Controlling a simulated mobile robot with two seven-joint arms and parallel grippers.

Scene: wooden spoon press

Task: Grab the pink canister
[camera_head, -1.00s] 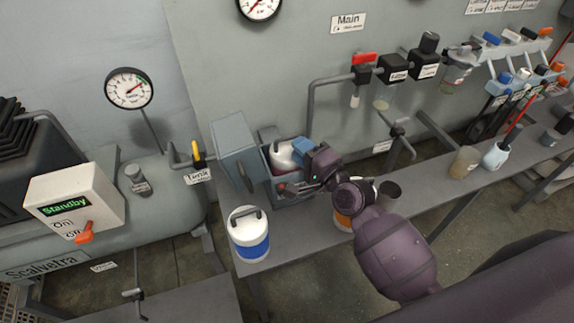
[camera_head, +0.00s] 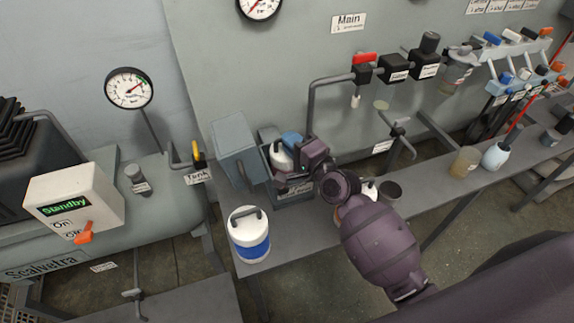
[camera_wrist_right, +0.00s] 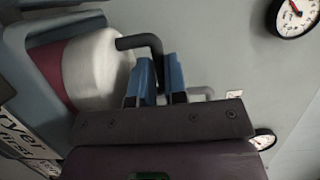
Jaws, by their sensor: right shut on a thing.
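The pink canister (camera_head: 281,156), with a white top and a dark handle, stands in an open grey box (camera_head: 296,193). In the right wrist view the canister (camera_wrist_right: 92,68) shows its white top and a dark pink band. My right gripper (camera_head: 290,140) is at its top, and its blue fingers (camera_wrist_right: 158,80) are shut on the black handle (camera_wrist_right: 140,43). The canister's lower part is hidden by the box wall and my gripper. My left gripper is not in view.
The box's door (camera_head: 236,148) stands open on the left. A white canister with a blue band (camera_head: 249,233) stands on the bench in front. Another white-topped canister (camera_head: 369,188) is partly behind my arm, beside a dark cup (camera_head: 390,191). A pipe (camera_head: 312,105) rises behind the box.

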